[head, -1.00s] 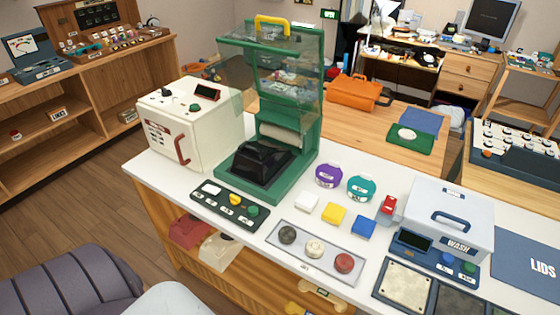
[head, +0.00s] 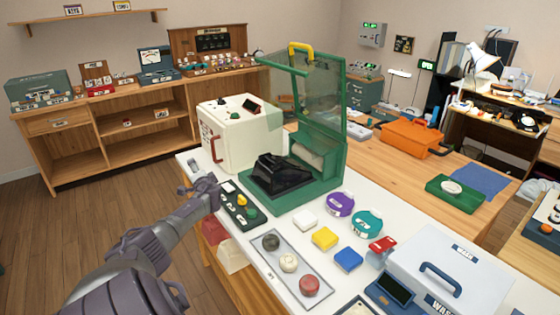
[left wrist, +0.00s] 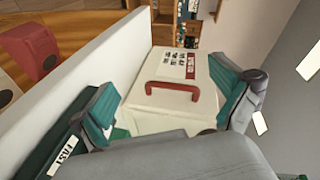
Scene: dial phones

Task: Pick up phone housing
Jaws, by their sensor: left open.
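A black phone housing (head: 282,172) sits in the base of the green press (head: 300,192) on the white counter. A red housing (head: 213,230) and a cream housing (head: 234,257) lie on the shelf under the counter's front edge; a red one also shows at the upper left of the left wrist view (left wrist: 32,48). My left gripper (head: 204,188) is open and empty near the counter's left front edge, left of the press and in front of the cream box. In the left wrist view, its fingers (left wrist: 172,105) are spread apart, with the box between them in the picture.
The cream box (head: 235,135) with a red handle stands left of the press. A button panel (head: 238,207) lies in front of the press. A tray of round knobs (head: 289,262), coloured blocks and a wash box (head: 455,265) lie to the right. Open floor lies left.

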